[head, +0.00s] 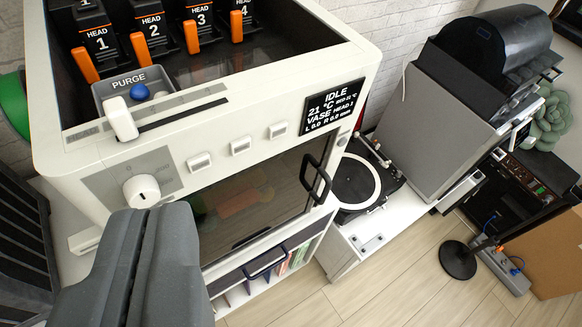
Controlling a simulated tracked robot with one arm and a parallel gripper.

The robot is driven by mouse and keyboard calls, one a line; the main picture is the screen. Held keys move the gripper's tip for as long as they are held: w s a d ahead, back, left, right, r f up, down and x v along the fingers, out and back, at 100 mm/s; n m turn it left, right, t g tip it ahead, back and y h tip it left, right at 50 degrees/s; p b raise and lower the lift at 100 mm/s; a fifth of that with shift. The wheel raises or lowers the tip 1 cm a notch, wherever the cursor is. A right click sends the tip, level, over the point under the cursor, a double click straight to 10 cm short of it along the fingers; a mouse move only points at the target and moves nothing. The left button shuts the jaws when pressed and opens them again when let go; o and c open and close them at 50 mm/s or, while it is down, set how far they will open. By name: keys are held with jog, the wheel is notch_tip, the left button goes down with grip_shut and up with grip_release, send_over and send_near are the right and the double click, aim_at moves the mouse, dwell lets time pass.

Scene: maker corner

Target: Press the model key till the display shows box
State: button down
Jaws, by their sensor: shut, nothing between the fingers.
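The white machine (330,60) has a black display (333,105) at its front right. Three small white keys sit in a row left of the display: a left key (200,162), a middle key (240,146) and a right key (278,130). I see no readable labels on them, so I cannot tell which is the model key. My gripper (155,215) is shut and empty at the lower left, in front of the knob and apart from the keys in the picture.
A white knob (141,190) and a white slider handle (120,118) are at the machine's left. A black door handle (315,178) sticks out below the display. Orange levers and a purge bin (130,83) are on top. A turntable (358,183) stands to the right.

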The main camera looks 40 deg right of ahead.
aim_at(241, 146)
jog(key=w+d+f+m+g+p, duration=0.1)
jog(key=w+d+f, duration=0.1)
jog(key=d+f, duration=0.3)
jog(key=w+d+f+m+g+h+p, duration=0.1)
jog(key=d+f, duration=0.3)
jog(key=f, duration=0.8)
jog(key=shift+w+d+f+g+p, duration=0.35)
jog(key=shift+w+d+g+p, duration=0.1)
jog(key=shift+g+p, duration=0.2)
jog(key=shift+w, duration=0.1)
jog(key=w+p, duration=0.1)
jog(key=w, duration=0.7)
jog(key=shift+w+a+p, duration=0.2)
jog(key=shift+w+p, duration=0.15)
jog(key=shift+p, duration=0.05)
jog(key=shift+w, duration=0.1)
dwell(0.4)
jog(key=shift+w+r, duration=0.1)
jog(key=shift+w, duration=0.2)
